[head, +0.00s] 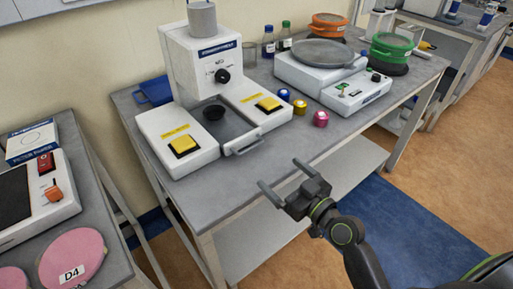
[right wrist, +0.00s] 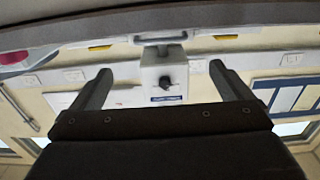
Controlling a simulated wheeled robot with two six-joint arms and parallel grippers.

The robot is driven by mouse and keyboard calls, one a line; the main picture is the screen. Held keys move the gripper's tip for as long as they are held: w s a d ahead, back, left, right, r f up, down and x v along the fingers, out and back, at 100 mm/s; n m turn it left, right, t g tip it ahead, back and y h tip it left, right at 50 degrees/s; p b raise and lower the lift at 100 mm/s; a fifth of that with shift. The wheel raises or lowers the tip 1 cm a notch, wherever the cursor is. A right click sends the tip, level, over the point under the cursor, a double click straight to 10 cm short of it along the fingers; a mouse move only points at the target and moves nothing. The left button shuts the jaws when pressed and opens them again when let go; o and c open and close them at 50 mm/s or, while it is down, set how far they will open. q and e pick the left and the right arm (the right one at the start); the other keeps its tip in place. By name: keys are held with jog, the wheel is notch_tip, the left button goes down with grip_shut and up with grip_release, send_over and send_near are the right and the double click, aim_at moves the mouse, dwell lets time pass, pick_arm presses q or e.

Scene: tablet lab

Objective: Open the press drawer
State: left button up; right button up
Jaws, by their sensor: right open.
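The white tablet press (head: 200,62) stands on the grey table. Its grey drawer (head: 228,131) lies between two yellow buttons, with a black round part above it. The drawer's bar handle (head: 245,148) sticks out at the front, and the drawer front looks about level with the press base. My right gripper (head: 279,174) is open and empty, in front of the table edge, apart from the handle. In the right wrist view, which looks upside down, the handle (right wrist: 160,38) and the press (right wrist: 165,76) lie between the spread fingers. My left gripper is out of view.
A white scale (head: 335,82) with several small coloured jars beside it stands right of the press. Orange and green pots are behind. A blue tray (head: 154,91) lies left of the press. Another table with a machine (head: 38,200) and pink discs is at left.

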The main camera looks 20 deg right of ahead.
aim_at(257, 162)
jog(key=p+x, duration=0.2)
jog(key=x, duration=0.9)
jog(key=shift+f, duration=0.1)
jog(key=c, duration=1.1)
jog(key=b+v, duration=0.4)
jog(key=v, duration=1.1)
